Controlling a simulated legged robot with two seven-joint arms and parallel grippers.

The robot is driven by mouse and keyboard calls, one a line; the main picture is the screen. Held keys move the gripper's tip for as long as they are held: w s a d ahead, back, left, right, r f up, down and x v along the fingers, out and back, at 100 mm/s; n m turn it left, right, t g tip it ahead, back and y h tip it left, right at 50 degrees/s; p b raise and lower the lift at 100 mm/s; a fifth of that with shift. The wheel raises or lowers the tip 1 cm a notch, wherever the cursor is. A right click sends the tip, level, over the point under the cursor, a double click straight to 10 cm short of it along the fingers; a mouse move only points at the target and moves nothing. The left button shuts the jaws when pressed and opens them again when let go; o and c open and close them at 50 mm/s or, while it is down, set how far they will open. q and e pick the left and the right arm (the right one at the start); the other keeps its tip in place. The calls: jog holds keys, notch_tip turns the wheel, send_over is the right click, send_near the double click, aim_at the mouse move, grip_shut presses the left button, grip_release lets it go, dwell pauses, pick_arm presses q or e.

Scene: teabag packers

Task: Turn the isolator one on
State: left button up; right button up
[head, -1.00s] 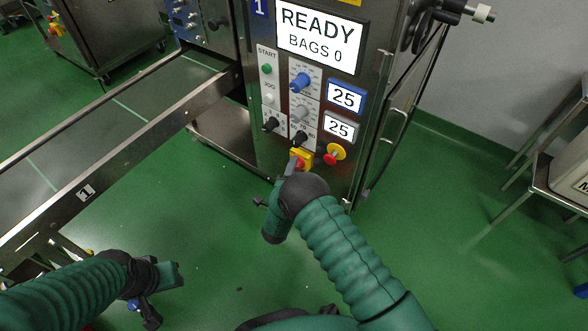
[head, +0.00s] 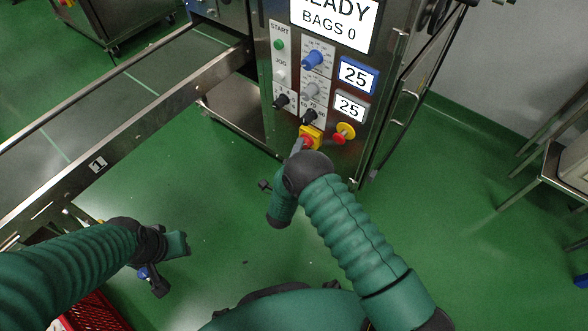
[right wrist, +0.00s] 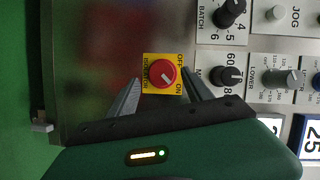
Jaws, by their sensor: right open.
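The isolator (head: 311,137) is a red knob on a yellow plate, low on the front of machine 1. In the right wrist view the red knob (right wrist: 160,76) sits on its plate marked ISOLATOR, OFF and ON; I cannot tell for sure which mark it points to. My right gripper (head: 298,146) is at the isolator, partly covering it in the head view. In the right wrist view the gripper's open fingers (right wrist: 159,84) stand on either side of the knob, with gaps showing. My left gripper (head: 158,285) hangs low at the left, away from the machine; its jaw opening is unclear.
A red and yellow stop button (head: 344,133) sits just right of the isolator. Other knobs (head: 310,116) are close above. The screen (head: 336,20) reads BAGS 0, its top cut off. A conveyor (head: 130,112) runs left. A red crate (head: 92,313) is at lower left.

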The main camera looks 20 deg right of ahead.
jog(key=p+v, duration=0.4)
jog(key=v, duration=1)
jog(key=shift+a, duration=0.15)
